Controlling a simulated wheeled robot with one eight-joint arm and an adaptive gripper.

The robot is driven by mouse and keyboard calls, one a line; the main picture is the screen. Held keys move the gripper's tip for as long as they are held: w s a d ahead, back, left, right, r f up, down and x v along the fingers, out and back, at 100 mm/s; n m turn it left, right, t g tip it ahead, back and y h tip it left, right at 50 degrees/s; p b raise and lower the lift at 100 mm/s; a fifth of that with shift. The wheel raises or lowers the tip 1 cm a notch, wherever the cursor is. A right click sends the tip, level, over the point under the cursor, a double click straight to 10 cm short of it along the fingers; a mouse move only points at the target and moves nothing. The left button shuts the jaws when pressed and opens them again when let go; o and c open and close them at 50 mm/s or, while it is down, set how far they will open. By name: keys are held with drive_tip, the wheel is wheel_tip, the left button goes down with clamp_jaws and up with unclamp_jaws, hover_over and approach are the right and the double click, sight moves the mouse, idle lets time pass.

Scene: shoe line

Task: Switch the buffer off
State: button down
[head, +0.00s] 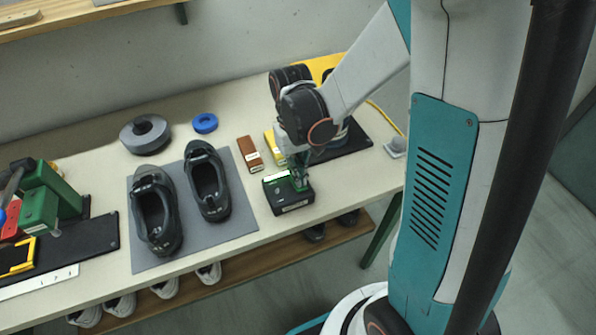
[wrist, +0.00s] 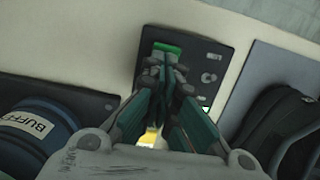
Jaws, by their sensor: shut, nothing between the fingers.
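A black control box (head: 291,201) lies on the bench to the right of the shoe mat. In the wrist view the box (wrist: 207,62) shows a green button (wrist: 167,48) at one end and round markings beside it. My gripper (head: 299,184) points down at the box; in the wrist view its shut fingertips (wrist: 166,68) are over the box close to the green button. I cannot tell whether they touch it. The buffer, a blue drum labelled "BUFF" (wrist: 35,128), stands at the left of the wrist view.
Two dark shoes (head: 207,180) stand on a grey mat (head: 240,222) left of the box. A brown block (head: 250,153), a grey roll (head: 145,134) and a blue ring (head: 205,123) lie behind. A green fixture (head: 42,208) stands far left. More shoes sit on the shelf below.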

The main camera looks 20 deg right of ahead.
drive_tip(key=shift+s+f+t, duration=0.2)
drive_tip(key=shift+f+t, duration=0.15)
drive_tip(key=shift+t, duration=0.15)
drive_tip(key=shift+s+f+t+b, duration=0.15)
drive_tip(key=shift+s+t+b, duration=0.4)
drive_tip(key=shift+t, duration=0.35)
drive_tip(key=shift+w, duration=0.6)
drive_tip(key=shift+w+r, duration=0.2)
drive_tip(key=shift+r, duration=0.25)
wheel_tip(320, 180, up, 14)
drive_tip(key=s+p, duration=0.2)
drive_tip(key=p, duration=0.5)
drive_tip(key=shift+s+f, duration=0.15)
drive_tip(key=shift+f, duration=0.05)
